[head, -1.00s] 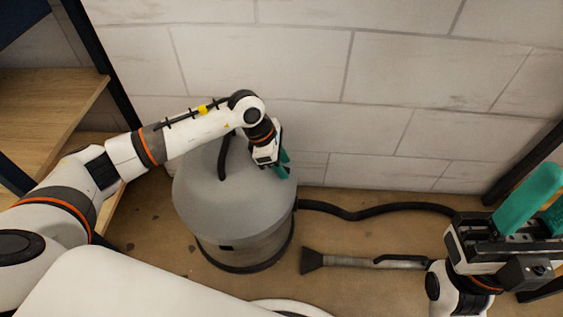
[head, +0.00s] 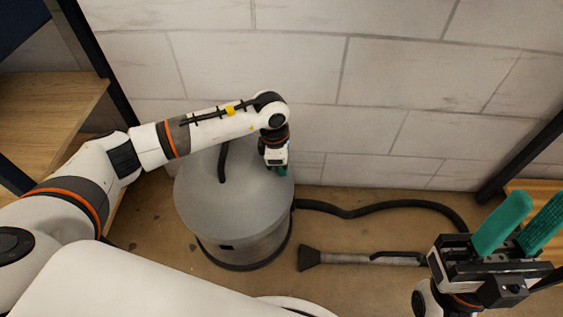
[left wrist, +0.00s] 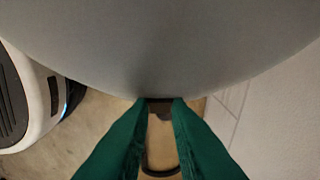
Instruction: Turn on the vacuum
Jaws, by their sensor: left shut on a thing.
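The vacuum (head: 215,205) is a grey drum with a domed lid and a black handle (head: 223,162), standing upright on the floor. My left gripper (head: 279,174) is at the back right rim of the lid, its green fingers pointing down and partly hidden by the wrist. In the left wrist view the lid (left wrist: 160,50) fills the top, and the left fingers (left wrist: 158,108) close in on a small dark part at its edge. I cannot tell exactly what that part is. My right gripper (head: 535,210) is open and empty at the right, its green fingers apart and pointing up.
A black hose (head: 350,212) runs from the drum's right side along the wall. A grey floor nozzle and tube (head: 340,258) lie in front of it. A tiled wall (head: 340,70) stands close behind, and wooden shelves (head: 50,110) stand at the left.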

